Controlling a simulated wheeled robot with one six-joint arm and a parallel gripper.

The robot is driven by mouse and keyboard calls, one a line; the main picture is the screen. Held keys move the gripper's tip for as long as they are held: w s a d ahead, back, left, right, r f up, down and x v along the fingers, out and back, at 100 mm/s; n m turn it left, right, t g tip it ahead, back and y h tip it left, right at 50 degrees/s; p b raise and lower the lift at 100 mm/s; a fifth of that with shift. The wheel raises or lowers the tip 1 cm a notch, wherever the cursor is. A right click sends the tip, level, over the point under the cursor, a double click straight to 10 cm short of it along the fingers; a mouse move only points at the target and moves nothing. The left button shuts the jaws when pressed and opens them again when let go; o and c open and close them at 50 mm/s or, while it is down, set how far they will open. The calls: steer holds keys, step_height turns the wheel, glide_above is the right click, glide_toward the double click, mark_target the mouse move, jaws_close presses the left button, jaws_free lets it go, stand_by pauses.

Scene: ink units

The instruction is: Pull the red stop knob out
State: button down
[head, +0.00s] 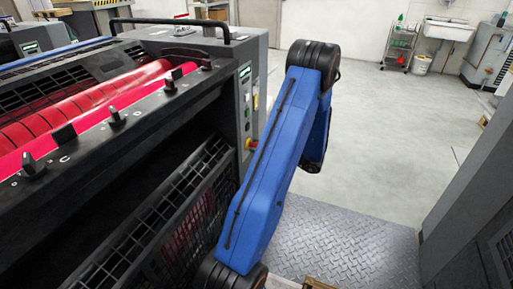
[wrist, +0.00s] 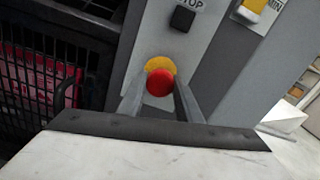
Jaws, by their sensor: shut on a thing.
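The red stop knob (wrist: 160,83) is round and sits in front of a yellow disc (wrist: 160,64) on the grey panel of the machine, near the centre of the wrist view. My gripper (wrist: 159,88) has one grey finger on each side of the knob and is shut on it. In the head view the red knob (head: 249,143) shows as a small red and yellow spot on the machine's end panel, beside my blue arm. My gripper is hidden behind my arm there.
A black square button (wrist: 182,18) under a STOP label is above the knob. A yellow switch (wrist: 254,5) is at the upper right. A black mesh guard (head: 150,225) lies left of the panel. Open floor (head: 385,130) is right of my arm.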

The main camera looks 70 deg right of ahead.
steer(key=shift+s, duration=0.1)
steer(key=c, duration=1.3)
jaws_free()
steer(key=shift+o, duration=0.2)
steer(key=shift+s, duration=0.1)
steer(key=s, duration=1.7)
steer(key=shift+s, duration=0.15)
